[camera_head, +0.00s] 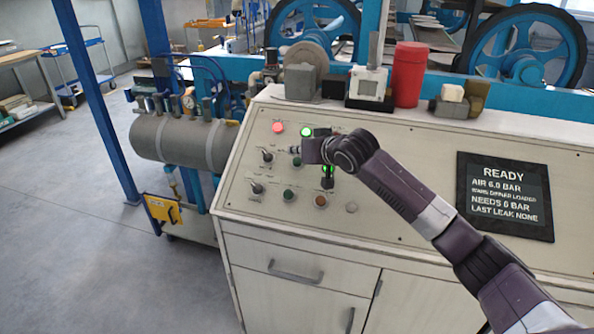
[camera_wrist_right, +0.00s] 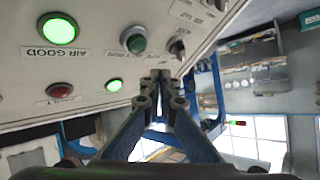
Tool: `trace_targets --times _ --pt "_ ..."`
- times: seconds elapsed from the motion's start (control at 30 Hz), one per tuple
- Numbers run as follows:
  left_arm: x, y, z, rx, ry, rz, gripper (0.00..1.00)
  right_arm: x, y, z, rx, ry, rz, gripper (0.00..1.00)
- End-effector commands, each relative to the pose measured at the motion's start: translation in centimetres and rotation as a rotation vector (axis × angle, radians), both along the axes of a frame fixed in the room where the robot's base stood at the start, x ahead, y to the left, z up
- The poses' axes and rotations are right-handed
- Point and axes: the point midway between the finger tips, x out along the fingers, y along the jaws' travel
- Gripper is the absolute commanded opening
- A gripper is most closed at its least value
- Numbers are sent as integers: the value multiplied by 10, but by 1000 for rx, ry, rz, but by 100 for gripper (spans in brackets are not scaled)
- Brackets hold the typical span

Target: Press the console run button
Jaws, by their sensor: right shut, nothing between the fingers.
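The console (camera_head: 400,170) has a sloped cream panel with lamps, buttons and knobs. A dark green button (camera_head: 290,195) and an amber-brown button (camera_head: 320,201) sit low on its left part. I cannot read which is the run button. My right gripper (camera_head: 327,183) is over this control cluster, partly hidden by its own wrist. In the right wrist view my right gripper (camera_wrist_right: 160,76) has its fingers together and empty, close to the panel and right of a green button (camera_wrist_right: 133,40). I cannot tell whether the tips touch the panel. My left gripper is out of view.
A lit green AIR GOOD lamp (camera_wrist_right: 59,30) and a red FAULT lamp (camera_wrist_right: 60,90) show near the gripper. Two black knobs (camera_head: 266,156) (camera_head: 256,188) stick up at left. The display (camera_head: 505,196) reads READY. A red cylinder (camera_head: 409,75) stands on the console's back ledge.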

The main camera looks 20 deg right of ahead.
Motion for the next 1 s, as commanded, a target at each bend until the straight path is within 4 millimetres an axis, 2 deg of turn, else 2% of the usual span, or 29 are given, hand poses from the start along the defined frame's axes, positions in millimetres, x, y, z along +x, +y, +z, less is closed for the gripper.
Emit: trace_targets --times 0.03,0.3,1.0 --pt "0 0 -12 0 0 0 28 3 -2 -10 1 -2 -1 0" --pt "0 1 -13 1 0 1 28 13 -8 -25 1 0 0 0" --pt "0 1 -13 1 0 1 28 14 -10 -28 1 -1 -1 0"
